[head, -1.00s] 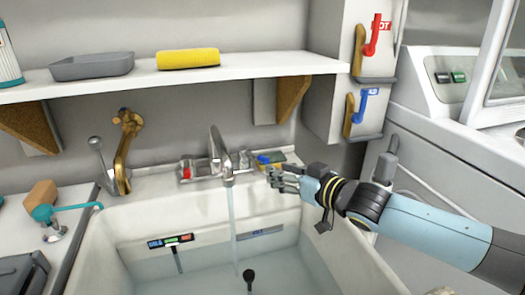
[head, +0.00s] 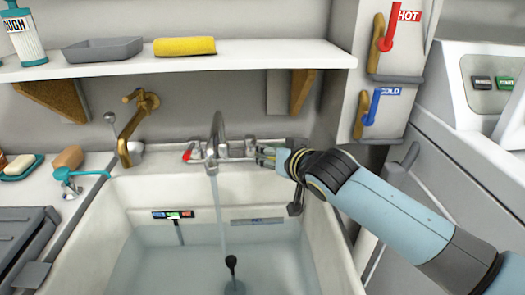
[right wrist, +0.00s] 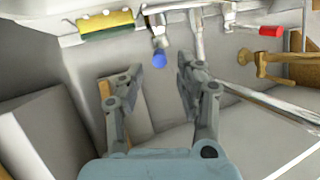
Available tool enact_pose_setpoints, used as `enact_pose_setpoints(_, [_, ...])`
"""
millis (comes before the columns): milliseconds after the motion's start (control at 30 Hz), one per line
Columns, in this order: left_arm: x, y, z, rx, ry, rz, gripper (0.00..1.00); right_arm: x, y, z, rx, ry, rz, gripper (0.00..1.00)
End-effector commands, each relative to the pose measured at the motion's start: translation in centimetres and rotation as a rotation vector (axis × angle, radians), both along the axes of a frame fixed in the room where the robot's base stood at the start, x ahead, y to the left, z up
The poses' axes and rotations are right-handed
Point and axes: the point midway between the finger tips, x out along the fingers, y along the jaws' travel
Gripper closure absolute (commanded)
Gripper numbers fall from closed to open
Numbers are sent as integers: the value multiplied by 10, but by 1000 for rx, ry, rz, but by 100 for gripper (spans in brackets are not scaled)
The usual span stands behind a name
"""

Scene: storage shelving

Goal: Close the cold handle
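The sink tap (head: 217,135) has a red-tipped handle (head: 188,153) on its left side. Its blue-tipped cold handle (right wrist: 159,60) shows in the right wrist view, but my right gripper hides it in the head view. Water (head: 221,210) runs from the spout. My right gripper (head: 264,153) is at the tap's right end. In the right wrist view its two fingers (right wrist: 154,76) are spread, with the blue tip in the gap between them and beyond; I cannot tell whether they touch. My left gripper is out of view.
A wall box at right carries a red HOT lever (head: 389,27) and a blue COLD lever (head: 373,105). A shelf (head: 230,62) with a grey tray (head: 103,49) and yellow sponge (head: 185,46) hangs above. A brass tap (head: 130,125) stands left of the sink.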

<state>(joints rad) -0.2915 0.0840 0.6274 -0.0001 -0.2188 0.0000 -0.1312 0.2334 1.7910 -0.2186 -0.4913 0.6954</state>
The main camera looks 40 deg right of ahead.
Motion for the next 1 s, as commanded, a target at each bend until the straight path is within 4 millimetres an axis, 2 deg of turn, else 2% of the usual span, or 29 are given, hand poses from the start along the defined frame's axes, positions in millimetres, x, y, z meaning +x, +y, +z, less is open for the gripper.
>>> enact_pose_setpoints(100, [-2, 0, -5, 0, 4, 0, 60, 23, -4, -10, 1, 0, 0, 64])
enact_pose_setpoints(300, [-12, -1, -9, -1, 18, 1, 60, 46, -8, -20, -1, 0, 0, 64])
enact_pose_setpoints(667, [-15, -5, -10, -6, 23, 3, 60, 53, -9, -22, -1, 0, 1, 64])
enact_pose_setpoints(933, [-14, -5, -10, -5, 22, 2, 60, 52, -9, -22, -1, 0, 1, 96])
enact_pose_setpoints(1000, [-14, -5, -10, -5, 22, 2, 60, 52, -9, -22, -1, 0, 1, 100])
